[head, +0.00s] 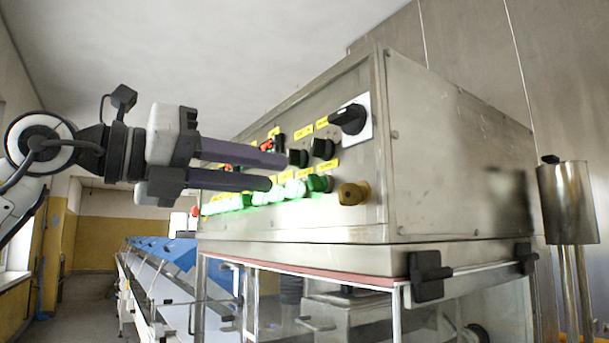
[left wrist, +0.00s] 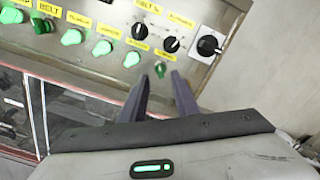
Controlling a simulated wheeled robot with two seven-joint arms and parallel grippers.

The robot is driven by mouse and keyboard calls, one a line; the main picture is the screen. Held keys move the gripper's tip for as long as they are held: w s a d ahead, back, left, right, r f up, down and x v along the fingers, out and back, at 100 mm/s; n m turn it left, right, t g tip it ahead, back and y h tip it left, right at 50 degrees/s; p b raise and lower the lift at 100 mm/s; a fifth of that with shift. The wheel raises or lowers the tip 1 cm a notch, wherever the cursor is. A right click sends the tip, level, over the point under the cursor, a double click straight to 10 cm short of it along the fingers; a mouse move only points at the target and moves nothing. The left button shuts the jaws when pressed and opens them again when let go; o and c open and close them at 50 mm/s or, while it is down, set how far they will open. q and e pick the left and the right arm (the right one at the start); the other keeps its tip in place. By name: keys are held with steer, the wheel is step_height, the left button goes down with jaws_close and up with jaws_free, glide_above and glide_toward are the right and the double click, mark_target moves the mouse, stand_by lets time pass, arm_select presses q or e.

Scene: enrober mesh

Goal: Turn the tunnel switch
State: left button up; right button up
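A metal control box (head: 300,110) carries a row of green lit switches (head: 262,195), which also shows in the left wrist view (left wrist: 102,48). Each has a yellow label. In the left wrist view the fingertips (left wrist: 160,76) lie just below a small green switch (left wrist: 160,70) at the row's right end. Nothing is visibly held. My right gripper is not in view.
Black knobs (head: 322,148) sit above the green row, with a large black rotary switch (head: 348,119) on a white plate. A brass knob (head: 352,193) stands out at the lower right. A blue conveyor (head: 165,258) runs behind left. A steel cylinder (head: 567,203) stands at right.

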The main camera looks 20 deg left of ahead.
mark_target(308, 179)
arm_select(q)
steer(key=p+x, duration=0.1)
steer(key=x, duration=0.5)
steer(key=shift+w+d+p, duration=0.25)
steer(key=shift+w+p, duration=0.05)
steer(key=shift+p, duration=0.05)
steer(key=shift+w+d, duration=0.1)
steer(key=shift+w, duration=0.15)
jaws_close()
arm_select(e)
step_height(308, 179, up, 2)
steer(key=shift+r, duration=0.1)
